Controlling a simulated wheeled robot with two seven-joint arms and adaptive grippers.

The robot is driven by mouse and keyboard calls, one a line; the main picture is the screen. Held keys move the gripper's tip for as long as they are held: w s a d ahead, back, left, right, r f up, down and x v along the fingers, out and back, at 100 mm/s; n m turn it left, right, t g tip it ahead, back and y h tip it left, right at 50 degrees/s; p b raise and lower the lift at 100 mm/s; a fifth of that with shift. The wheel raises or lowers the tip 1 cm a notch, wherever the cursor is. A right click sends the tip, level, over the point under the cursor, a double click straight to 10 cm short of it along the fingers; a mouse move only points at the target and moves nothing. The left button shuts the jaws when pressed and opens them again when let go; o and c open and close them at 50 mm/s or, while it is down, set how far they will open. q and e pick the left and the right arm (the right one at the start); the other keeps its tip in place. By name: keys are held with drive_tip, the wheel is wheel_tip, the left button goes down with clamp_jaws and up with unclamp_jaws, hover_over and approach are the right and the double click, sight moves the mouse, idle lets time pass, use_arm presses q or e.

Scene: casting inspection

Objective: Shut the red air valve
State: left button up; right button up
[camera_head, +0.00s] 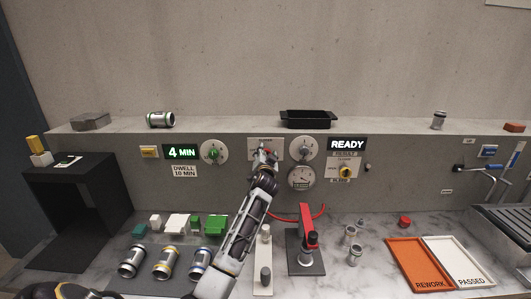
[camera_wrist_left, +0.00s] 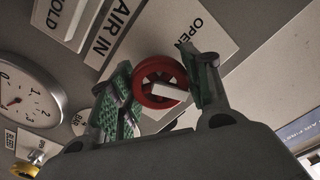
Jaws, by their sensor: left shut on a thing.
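The red air valve is a small red wheel (camera_wrist_left: 158,67) with a white bar across it, on the wall panel beside the "AIR IN" plate (camera_wrist_left: 122,28) and an "OPEN" label (camera_wrist_left: 197,24). My left gripper (camera_wrist_left: 161,76) has its green-padded fingers on both sides of the wheel and is shut on it. In the head view my left gripper (camera_head: 264,158) reaches up to the panel and hides most of the valve. My right gripper is in neither view.
A pressure gauge (camera_head: 301,178) and a dial (camera_head: 304,149) sit right of the valve. Below stands a red-armed fixture (camera_head: 307,220). Several metal cylinders (camera_head: 165,262) lie at the left front. An orange REWORK tray (camera_head: 405,248) and a white PASSED tray (camera_head: 437,243) lie at right.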

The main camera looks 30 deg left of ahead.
use_arm(q)
drive_tip(key=shift+m+p, duration=0.9)
drive_tip(key=shift+m, duration=1.3)
drive_tip(key=o, duration=1.1)
drive_tip(key=shift+c, duration=0.2)
drive_tip(key=shift+s+d, duration=0.1)
drive_tip(key=shift+d, duration=0.05)
drive_tip(key=v, duration=1.1)
drive_tip(key=shift+s, duration=0.4)
drive_tip(key=shift+d, duration=0.1)
